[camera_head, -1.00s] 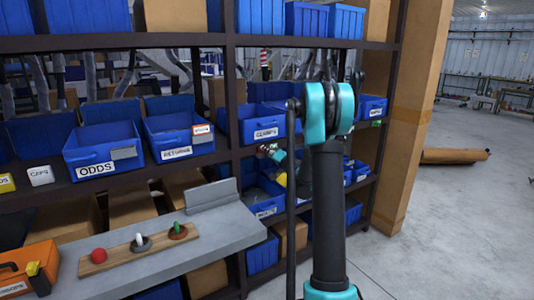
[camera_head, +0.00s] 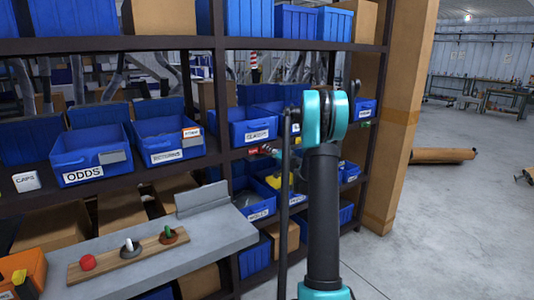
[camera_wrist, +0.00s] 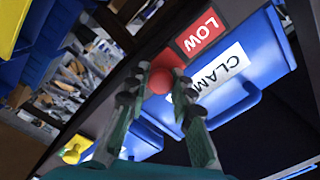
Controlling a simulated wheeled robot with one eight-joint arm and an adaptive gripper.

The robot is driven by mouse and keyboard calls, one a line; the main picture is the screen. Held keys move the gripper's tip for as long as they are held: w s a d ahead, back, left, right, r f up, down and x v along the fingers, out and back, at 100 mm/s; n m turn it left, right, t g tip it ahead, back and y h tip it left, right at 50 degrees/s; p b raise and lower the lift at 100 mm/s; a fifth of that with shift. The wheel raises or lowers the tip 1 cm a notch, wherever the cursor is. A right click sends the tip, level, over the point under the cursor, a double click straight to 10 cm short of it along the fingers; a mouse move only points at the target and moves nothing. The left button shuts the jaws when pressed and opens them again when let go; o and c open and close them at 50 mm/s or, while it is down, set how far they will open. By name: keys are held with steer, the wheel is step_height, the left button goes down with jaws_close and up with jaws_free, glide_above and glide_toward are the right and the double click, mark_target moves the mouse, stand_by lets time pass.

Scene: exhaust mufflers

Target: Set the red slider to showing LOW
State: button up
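The red slider's round knob (camera_wrist: 160,80) is between the fingertips of my gripper (camera_wrist: 163,78) in the wrist view. The fingers stand apart on either side of it, with narrow gaps that look free; contact is hard to judge. A red plate reading LOW (camera_wrist: 201,34) is just above and right of the knob, at the corner of the blue CLAMPS bin (camera_wrist: 240,85). In the head view the red plate (camera_head: 252,151) is small on the shelf edge below the CLAMPS bin (camera_head: 251,127). My gripper there is small and partly hidden by my arm. The slider's track is mostly hidden.
Blue bins fill the shelves, including ODDS (camera_head: 90,155) and RETURNS (camera_head: 168,143). A grey bench (camera_head: 190,238) below holds a wooden board (camera_head: 95,265) with three knobs. A cardboard-coloured post (camera_head: 405,120) stands right, with open floor (camera_head: 450,240) beyond.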

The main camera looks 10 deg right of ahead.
steer(key=o, duration=0.4)
steer(key=shift+d, duration=0.25)
steer(key=v, duration=1.2)
